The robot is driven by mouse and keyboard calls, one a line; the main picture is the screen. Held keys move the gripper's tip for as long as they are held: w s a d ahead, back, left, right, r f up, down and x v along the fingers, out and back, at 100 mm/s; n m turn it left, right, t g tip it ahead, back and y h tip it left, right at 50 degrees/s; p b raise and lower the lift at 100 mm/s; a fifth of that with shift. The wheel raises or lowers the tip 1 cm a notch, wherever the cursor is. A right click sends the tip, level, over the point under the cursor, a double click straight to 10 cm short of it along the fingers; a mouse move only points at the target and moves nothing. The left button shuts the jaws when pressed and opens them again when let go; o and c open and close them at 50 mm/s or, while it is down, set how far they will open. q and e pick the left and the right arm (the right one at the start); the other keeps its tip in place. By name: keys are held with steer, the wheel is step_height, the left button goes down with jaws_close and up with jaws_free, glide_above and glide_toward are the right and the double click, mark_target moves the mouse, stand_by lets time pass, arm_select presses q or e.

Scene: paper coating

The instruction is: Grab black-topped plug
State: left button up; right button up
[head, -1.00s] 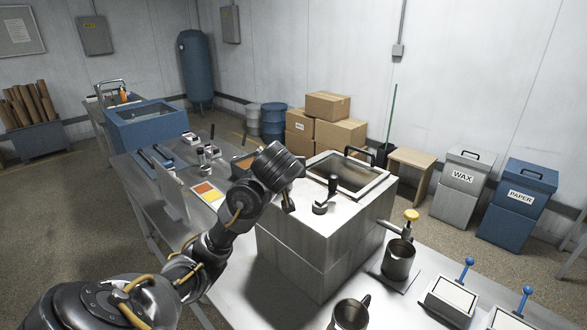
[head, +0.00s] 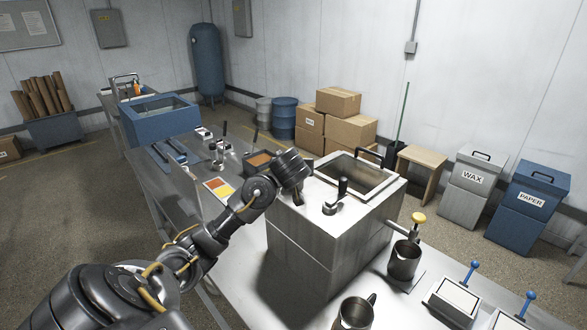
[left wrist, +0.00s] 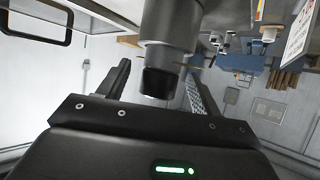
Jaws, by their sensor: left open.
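The black-topped plug (head: 341,188), a black handle on a metal base, stands on top of the white metal tank (head: 310,238). My left gripper (head: 299,196) is just left of it in the head view, with its fingers mostly hidden by my wrist. In the left wrist view, which is upside down, my left gripper (left wrist: 155,88) is open. A grey cylinder with a black end (left wrist: 160,80), apparently the plug, shows between the two fingers. I cannot tell whether they touch it. My right gripper is not in view.
The tank's framed lid (head: 356,172) lies right of the plug. Metal mugs (head: 403,262) and blue-handled blocks (head: 453,299) are on the table at the front right. A colour card (head: 219,187) and small tools (head: 215,155) lie to the left.

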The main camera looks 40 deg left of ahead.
arm_select(q)
steer(key=shift+x, duration=0.95)
steer(key=shift+s, duration=0.1)
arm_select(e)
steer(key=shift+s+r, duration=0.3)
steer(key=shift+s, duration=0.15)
arm_select(q)
steer(key=shift+c, duration=0.2)
steer(key=c, duration=1.1)
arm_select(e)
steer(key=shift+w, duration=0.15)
